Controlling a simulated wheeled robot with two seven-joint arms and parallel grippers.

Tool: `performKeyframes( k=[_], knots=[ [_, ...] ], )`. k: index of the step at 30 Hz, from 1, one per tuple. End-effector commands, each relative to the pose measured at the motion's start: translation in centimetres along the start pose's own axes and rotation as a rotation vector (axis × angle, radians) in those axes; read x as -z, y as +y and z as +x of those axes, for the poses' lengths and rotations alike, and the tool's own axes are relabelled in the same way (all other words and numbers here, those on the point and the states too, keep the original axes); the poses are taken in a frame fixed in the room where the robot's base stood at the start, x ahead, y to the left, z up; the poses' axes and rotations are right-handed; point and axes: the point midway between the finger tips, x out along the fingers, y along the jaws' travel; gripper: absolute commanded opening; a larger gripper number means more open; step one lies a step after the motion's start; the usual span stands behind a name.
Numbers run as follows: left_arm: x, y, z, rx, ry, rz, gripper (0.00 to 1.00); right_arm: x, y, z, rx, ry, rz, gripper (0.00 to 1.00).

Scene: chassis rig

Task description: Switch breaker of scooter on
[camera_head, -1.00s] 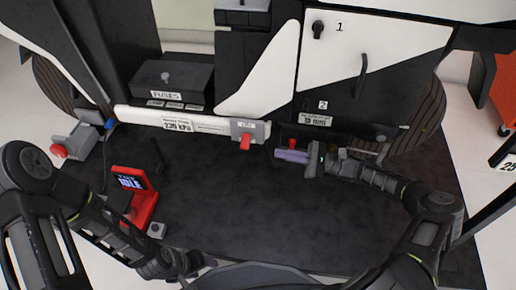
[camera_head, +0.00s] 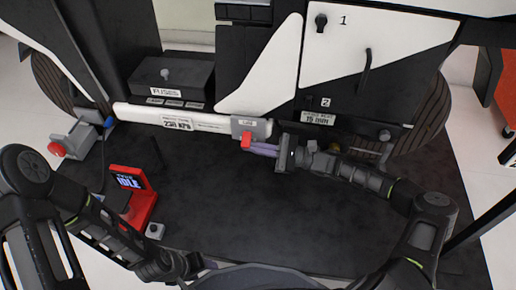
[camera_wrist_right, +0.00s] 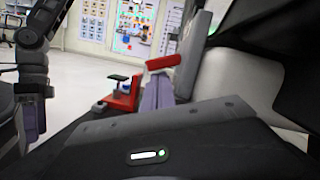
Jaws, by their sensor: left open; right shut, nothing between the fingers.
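The breaker (camera_head: 250,124) is a grey box with a label at the right end of the white bar low on the scooter. Its red lever (camera_head: 246,141) sticks out at the front. My right gripper (camera_head: 263,149) is shut and empty, its purple fingertips just right of the lever; I cannot tell whether they touch. In the right wrist view the fingers (camera_wrist_right: 170,93) lie below the red lever (camera_wrist_right: 163,62) and the grey breaker (camera_wrist_right: 190,60). My left gripper (camera_head: 207,264) is open, low in the head view and partly hidden.
A red device with a screen (camera_head: 131,190) stands on the dark mat at left. A grey box with a red button (camera_head: 57,149) is further left. A fuse box (camera_head: 172,82) sits above the white bar (camera_head: 150,117). The middle of the mat is clear.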

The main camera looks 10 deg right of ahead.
Motion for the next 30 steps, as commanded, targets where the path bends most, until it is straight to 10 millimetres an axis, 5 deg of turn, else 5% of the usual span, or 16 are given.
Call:
performKeyframes(
  k=[30],
  knots=[
    [-0.2,0.7,-1.9,0.004,-0.002,0.002,0.55,-0.7,0.2,0.1,0.026,0.0,0.111,0.0]
  ],
)
